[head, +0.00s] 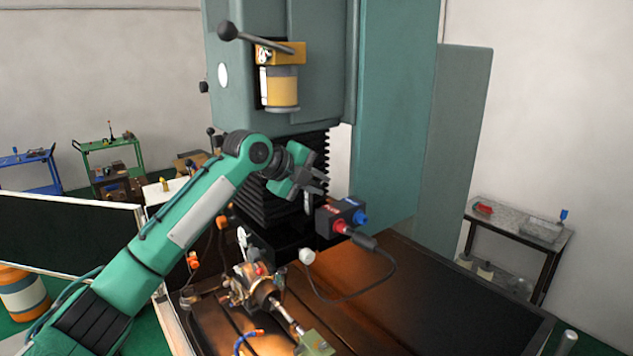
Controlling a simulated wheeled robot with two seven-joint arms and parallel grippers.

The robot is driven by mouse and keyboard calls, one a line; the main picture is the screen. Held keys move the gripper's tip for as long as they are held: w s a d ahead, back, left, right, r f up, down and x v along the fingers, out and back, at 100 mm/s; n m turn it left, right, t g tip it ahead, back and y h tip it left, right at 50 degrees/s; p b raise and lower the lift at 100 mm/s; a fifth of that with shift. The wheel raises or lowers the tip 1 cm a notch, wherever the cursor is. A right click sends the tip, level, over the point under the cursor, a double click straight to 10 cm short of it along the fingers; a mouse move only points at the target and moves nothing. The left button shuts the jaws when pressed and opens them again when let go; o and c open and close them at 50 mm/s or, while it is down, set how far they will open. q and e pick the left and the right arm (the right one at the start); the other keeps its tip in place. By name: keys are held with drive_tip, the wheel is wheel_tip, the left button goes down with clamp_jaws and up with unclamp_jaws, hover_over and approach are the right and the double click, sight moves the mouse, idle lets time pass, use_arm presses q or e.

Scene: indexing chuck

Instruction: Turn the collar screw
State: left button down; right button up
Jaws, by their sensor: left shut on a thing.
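My left gripper (315,186) is at the end of the green arm, in front of the machine's black bellows. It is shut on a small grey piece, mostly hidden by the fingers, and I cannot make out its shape. Below and to the left, the indexing chuck (246,284) sits on the machine table, with a metal shaft (286,317) running toward the front right. The gripper is above the chuck and apart from it. I cannot pick out the collar screw at this size. My right gripper is not in view.
A black control box (340,217) with red and blue connectors and a cable stands just right of the gripper. The green machine column (395,110) rises behind. A pale green block (315,343) is at the shaft's front end. The table's right side (420,300) is clear.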

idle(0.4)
use_arm(q)
drive_tip(key=c, duration=1.3)
unclamp_jaws()
drive_tip(key=shift+c, duration=0.2)
drive_tip(key=shift+s+a+r+b, duration=0.15)
drive_tip(key=shift+s+a+b, duration=0.05)
drive_tip(key=shift+a+b, duration=0.2)
drive_tip(key=b+v, duration=0.6)
drive_tip(key=v, duration=0.6)
drive_tip(key=shift+s+r, duration=0.15)
drive_tip(key=shift+r, duration=0.25)
drive_tip(key=shift+a, duration=0.15)
